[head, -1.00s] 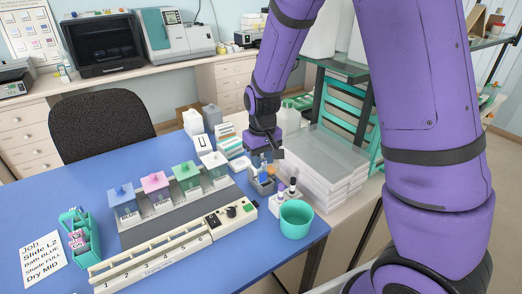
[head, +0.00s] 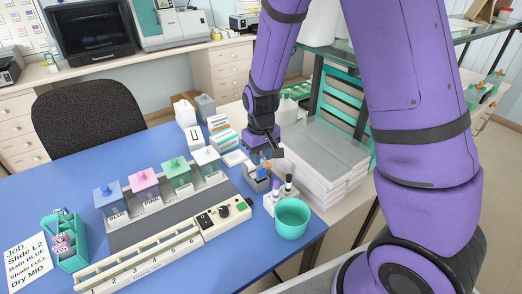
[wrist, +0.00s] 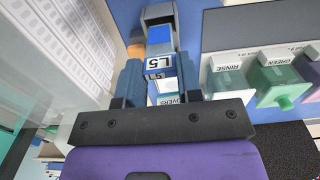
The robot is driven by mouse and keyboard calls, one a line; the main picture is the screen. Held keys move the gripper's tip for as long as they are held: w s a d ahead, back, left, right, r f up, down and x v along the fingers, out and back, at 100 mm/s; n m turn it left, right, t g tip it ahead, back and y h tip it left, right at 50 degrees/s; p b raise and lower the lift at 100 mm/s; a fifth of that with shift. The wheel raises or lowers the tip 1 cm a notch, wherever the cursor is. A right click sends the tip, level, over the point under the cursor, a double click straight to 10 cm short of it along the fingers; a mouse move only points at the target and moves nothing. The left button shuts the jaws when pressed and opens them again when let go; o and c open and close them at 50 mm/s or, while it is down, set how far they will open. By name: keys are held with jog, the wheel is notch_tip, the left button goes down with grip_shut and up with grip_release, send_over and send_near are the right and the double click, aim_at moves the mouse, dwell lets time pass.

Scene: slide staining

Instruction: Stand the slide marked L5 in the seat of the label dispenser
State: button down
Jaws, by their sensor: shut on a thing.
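The slide marked L5 (wrist: 159,62) is between the two fingers of my gripper (wrist: 160,82) in the wrist view, with its label facing the camera. My gripper is shut on it. The dispenser also shows in the wrist view (wrist: 158,13), just beyond the slide. The slide's lower edge and the seat are hidden, so I cannot tell whether it touches the seat.
Pens in a white holder (head: 279,198) and a teal cup (head: 292,220) stand close in front of the dispenser. The staining jars (head: 177,175) and drying rack (head: 150,255) are to the left. A stack of white trays (head: 318,165) is to the right.

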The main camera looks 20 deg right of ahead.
jog(key=shift+f, duration=1.7)
jog(key=shift+f, duration=0.25)
jog(key=c, duration=0.7)
grip_release()
notch_tip(320, 180, up, 11)
jog(key=shift+f, duration=0.15)
